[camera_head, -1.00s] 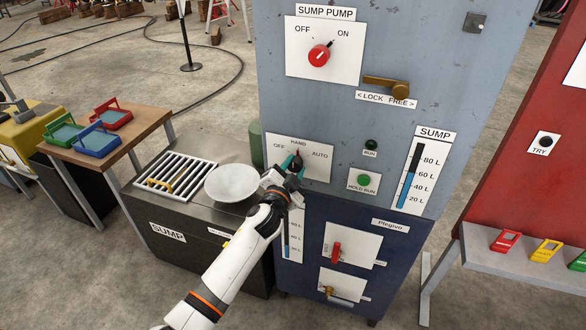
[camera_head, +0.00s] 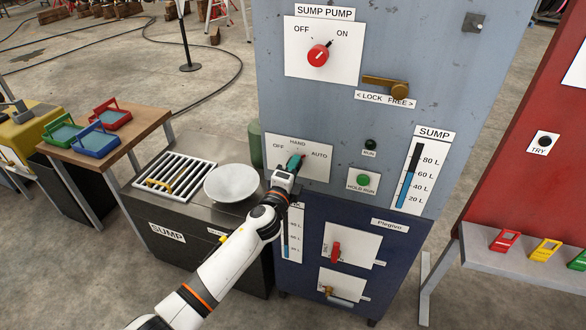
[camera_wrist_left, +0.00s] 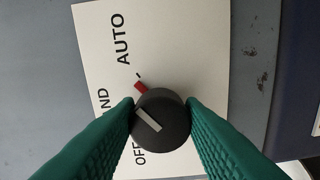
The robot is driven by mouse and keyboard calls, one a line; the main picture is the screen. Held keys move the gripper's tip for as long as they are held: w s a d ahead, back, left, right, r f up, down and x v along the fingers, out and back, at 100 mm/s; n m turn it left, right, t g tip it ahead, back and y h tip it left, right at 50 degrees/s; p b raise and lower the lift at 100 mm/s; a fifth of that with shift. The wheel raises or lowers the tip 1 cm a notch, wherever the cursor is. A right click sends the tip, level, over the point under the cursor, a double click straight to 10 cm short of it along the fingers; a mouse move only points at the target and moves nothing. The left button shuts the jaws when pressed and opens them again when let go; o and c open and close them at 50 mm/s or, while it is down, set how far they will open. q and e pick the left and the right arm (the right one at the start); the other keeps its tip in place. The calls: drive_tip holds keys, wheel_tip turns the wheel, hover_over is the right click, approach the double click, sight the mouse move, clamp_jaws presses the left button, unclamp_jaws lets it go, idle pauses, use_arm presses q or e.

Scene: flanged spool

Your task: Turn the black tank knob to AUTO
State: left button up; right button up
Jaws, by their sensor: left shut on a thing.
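The black tank knob (camera_wrist_left: 160,122) sits on a white plate (camera_head: 318,168) marked OFF, HAND and AUTO on the blue-grey cabinet. In the left wrist view, green-padded fingers of my left gripper (camera_head: 295,163) press on both sides of the knob. The gripper is shut on it. The knob has a grey stripe on its face. A red pointer (camera_wrist_left: 140,87) at its edge points close to the tick beside the AUTO label (camera_wrist_left: 122,38). HAND is partly hidden by a finger. In the head view the gripper covers most of the knob. My right gripper is not in view.
Above is the red SUMP PUMP knob (camera_head: 318,55) and a brass lock lever (camera_head: 385,86). A green HOLD-RUN button (camera_head: 363,180) and the SUMP gauge (camera_head: 412,175) are to the right. A white bowl (camera_head: 232,184) stands left of my arm.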

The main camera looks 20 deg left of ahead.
use_arm(q)
drive_tip(key=shift+m, duration=0.9)
drive_tip(key=o, duration=1)
drive_tip(key=shift+f, duration=0.1)
drive_tip(key=s, duration=1.2)
drive_tip(key=shift+a+b, duration=0.2)
drive_tip(key=shift+b, duration=0.15)
